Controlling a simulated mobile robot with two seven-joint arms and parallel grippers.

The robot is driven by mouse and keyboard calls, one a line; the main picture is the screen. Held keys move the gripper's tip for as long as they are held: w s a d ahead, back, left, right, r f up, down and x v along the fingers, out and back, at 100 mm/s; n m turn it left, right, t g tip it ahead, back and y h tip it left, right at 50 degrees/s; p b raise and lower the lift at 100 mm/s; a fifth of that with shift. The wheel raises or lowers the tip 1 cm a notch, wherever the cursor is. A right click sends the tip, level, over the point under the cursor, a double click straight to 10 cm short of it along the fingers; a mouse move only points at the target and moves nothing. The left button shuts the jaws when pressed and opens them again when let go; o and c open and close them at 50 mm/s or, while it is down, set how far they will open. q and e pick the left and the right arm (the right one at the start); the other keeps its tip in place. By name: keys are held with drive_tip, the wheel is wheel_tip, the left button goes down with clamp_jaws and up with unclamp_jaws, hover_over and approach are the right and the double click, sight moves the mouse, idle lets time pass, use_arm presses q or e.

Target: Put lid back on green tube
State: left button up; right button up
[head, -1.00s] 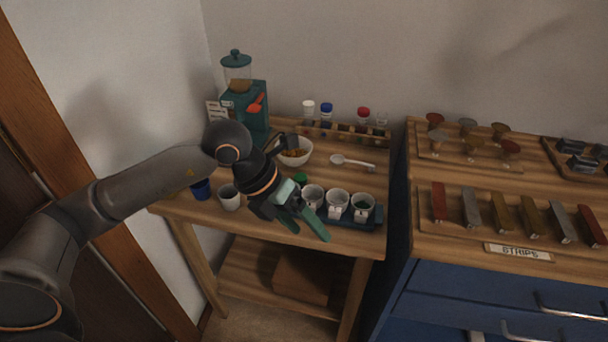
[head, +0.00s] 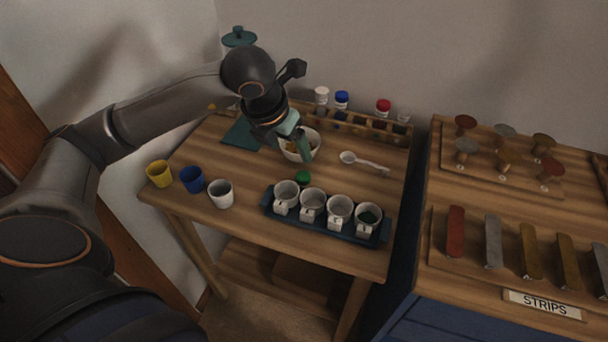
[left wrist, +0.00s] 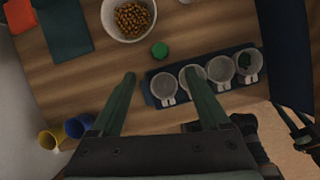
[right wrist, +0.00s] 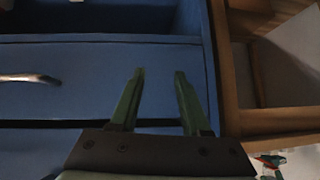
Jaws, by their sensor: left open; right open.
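A small green lid (head: 303,177) lies on the wooden table, just behind the dark tray of cups. In the left wrist view the lid (left wrist: 160,50) lies just beyond and between my open fingertips. My left gripper (head: 300,152) is open and empty, above the table near the bowl. A rack (head: 350,126) at the back holds tubes with white, blue and red caps. A tube without a cap (head: 403,119) stands at its right end; I cannot make out its contents. My right gripper (right wrist: 159,72) is open and empty, facing blue drawers, outside the head view.
A blue tray (head: 310,222) with several white cups stands at the front. A bowl of brown bits (head: 290,151) and a white spoon (head: 365,161) lie behind. Yellow (head: 159,174), blue (head: 192,179) and white (head: 221,194) cups stand left. A blue drawer unit (head: 440,318) adjoins right.

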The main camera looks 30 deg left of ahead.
use_arm(q)
hover_over(303, 176)
drive_tip(key=s, duration=0.2)
drive_tip(key=f, duration=0.6)
drive_tip(key=shift+s+f+b, duration=0.2)
drive_tip(key=shift+f+b, duration=0.1)
drive_tip(key=shift+f, duration=0.05)
drive_tip(key=x, duration=0.5)
drive_tip(key=shift+s+f, duration=0.15)
drive_tip(key=shift+f, duration=0.05)
clamp_jaws()
